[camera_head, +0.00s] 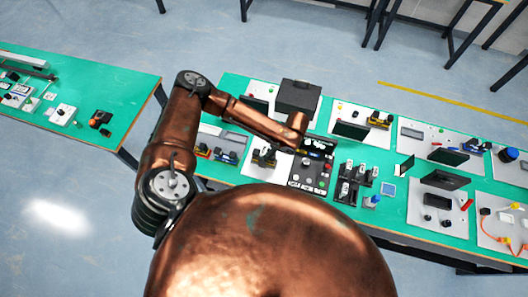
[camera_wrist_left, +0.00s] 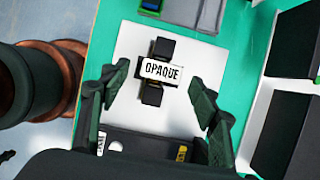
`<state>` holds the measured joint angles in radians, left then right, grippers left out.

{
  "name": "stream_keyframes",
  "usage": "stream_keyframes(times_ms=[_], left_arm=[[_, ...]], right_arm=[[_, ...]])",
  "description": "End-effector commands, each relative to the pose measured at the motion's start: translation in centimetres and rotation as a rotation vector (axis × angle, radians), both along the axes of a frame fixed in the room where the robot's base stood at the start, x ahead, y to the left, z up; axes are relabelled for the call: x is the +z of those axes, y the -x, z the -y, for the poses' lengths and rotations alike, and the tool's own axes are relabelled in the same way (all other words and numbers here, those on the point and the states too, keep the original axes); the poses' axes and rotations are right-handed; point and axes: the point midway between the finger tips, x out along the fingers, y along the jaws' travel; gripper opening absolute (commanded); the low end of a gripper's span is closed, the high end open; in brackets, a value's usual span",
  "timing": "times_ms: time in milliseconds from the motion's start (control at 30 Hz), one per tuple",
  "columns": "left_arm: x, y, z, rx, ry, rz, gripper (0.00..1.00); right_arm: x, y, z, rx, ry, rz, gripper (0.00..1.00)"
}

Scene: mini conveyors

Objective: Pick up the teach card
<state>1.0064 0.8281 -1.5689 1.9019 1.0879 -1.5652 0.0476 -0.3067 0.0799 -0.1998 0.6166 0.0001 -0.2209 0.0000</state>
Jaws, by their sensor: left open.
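A small white card printed OPAQUE (camera_wrist_left: 162,72) lies across a black cross-shaped holder (camera_wrist_left: 153,96) on a white base plate (camera_wrist_left: 125,45) in the left wrist view. My left gripper (camera_wrist_left: 158,88) is open, with one dark green finger on each side of the card. The fingers look apart from the card, and nothing is between them but the view of the card and holder. In the head view my copper left arm reaches over the green bench, and the card's lettering is too small to read. My right gripper is not in view.
The green bench (camera_head: 335,205) is crowded with white-based stations. A large black box (camera_head: 298,97) stands close to my left wrist. A black panel with buttons (camera_head: 312,170) is also near it. Another green bench (camera_head: 110,85) stands at the left, with open floor between.

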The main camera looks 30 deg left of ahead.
Motion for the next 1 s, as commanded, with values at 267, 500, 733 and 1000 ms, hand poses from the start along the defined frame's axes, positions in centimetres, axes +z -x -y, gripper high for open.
stream_keyframes(times_ms=[267,500,733,1000], left_arm=[[-2.5,0.2,-1.0,0.002,0.001,0.001,0.56],[-2.5,0.2,-1.0,0.002,0.001,0.001,0.54],[-2.5,0.2,-1.0,0.002,0.001,0.001,0.38],[-2.5,0.2,-1.0,0.002,0.001,0.001,0.19]], right_arm=[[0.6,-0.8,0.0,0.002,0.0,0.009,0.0],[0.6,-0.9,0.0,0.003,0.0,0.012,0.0],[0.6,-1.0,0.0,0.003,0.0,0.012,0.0],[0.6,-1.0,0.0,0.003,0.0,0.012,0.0]])
